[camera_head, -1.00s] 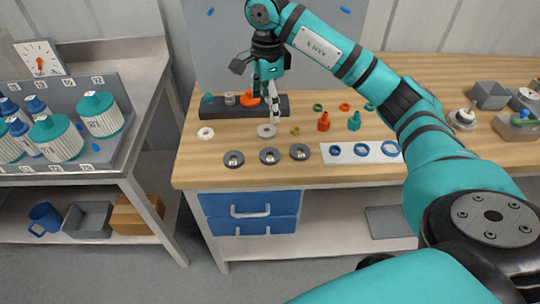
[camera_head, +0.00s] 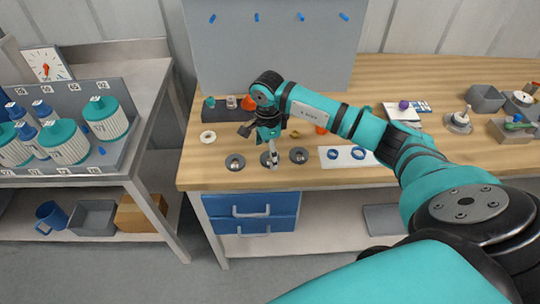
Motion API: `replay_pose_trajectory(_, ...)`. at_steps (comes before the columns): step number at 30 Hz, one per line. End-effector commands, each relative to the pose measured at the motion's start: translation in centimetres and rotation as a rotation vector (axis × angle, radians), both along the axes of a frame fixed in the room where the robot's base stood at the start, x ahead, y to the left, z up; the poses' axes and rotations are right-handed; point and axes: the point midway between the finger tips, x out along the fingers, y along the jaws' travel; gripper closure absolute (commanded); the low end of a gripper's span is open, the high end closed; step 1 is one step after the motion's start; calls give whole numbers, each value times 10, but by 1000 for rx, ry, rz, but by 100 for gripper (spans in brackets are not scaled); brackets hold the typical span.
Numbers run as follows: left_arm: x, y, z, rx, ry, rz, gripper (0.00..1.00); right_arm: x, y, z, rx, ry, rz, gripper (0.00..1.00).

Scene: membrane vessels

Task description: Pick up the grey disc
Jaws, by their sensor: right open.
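Three dark grey discs lie in a row near the front edge of the wooden bench: a left disc (camera_head: 235,163), a middle disc (camera_head: 265,160) and a right disc (camera_head: 299,156). Each seems to have a small lighter mark or part at its centre. My right gripper (camera_head: 273,163) points down at the middle disc, its fingers over it and covering part of it. It is open; whether the fingers touch the disc is not clear. The spot behind the gripper, where a paler grey disc lay, is hidden by my arm. My left gripper is not in view.
A white ring (camera_head: 208,137) lies left of the gripper. A dark block (camera_head: 218,115) with small coloured parts stands behind. A white strip (camera_head: 335,163) with blue rings lies to the right. My right arm spans the bench and hides small parts.

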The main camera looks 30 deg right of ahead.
Motion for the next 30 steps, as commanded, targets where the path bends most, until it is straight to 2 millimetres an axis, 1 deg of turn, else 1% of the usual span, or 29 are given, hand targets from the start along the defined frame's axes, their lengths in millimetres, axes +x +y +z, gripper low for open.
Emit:
replay_pose_trajectory(1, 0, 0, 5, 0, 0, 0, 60, -1, 1, -5, 1, 4, 0, 17)
replay_pose_trajectory(3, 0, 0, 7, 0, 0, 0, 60, 0, 1, -13, 2, 2, 0, 17)
replay_pose_trajectory(6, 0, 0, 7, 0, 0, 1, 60, 0, 0, -20, 0, 0, 0, 17)
replay_pose_trajectory(12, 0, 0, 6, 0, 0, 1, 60, 0, 0, -21, 0, -1, 0, 17)
replay_pose_trajectory(14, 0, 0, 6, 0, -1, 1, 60, 0, 0, -21, 0, -1, 0, 24)
replay_pose_trajectory(26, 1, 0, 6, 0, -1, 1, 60, 0, 0, -21, 0, -1, 0, 76)
replay_pose_trajectory(27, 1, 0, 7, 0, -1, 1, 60, 0, 0, -21, 0, -1, 0, 78)
replay_pose_trajectory(30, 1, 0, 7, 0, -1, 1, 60, 0, 0, -20, 0, -1, 0, 78)
